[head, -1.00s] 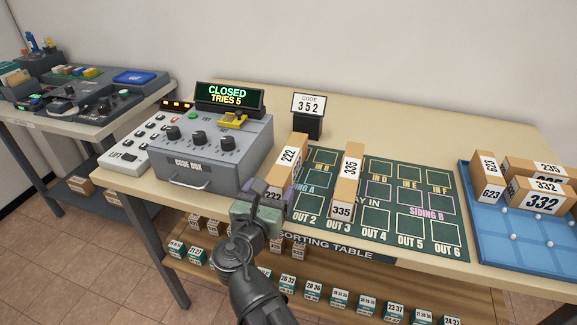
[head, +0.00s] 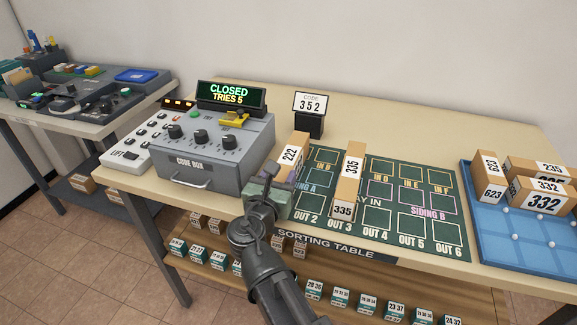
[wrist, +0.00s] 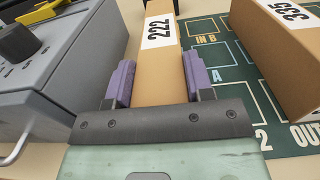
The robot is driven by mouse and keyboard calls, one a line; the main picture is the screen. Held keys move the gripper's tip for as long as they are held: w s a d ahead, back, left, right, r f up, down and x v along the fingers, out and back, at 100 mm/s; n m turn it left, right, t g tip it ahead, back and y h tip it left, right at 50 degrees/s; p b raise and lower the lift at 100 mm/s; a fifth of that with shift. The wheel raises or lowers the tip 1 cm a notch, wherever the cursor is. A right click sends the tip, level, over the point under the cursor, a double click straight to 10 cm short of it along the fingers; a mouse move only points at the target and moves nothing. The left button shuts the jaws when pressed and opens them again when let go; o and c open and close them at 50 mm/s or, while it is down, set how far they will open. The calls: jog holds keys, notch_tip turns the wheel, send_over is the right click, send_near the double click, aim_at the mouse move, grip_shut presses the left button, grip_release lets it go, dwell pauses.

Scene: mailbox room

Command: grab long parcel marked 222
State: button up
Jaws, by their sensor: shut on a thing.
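The long parcel marked 222 (head: 291,152) is a brown box with a white label, lying lengthwise at the left edge of the green sorting mat, beside the code box. My gripper (head: 271,182) is at its near end and hides that end in the head view. In the wrist view, the purple fingers of my gripper (wrist: 158,82) stand one on each side of the parcel 222 (wrist: 160,60), shut on it. The label 222 faces up, just beyond the fingers.
The grey code box (head: 212,155) stands close on the left. The parcel 335 (head: 348,185) lies on the mat (head: 400,222) to the right, with a gap between. A blue tray (head: 500,245) with several parcels is at the far right.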

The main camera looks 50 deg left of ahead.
jog(key=shift+r, duration=0.1)
notch_tip(320, 180, up, 20)
jog(key=p, duration=2)
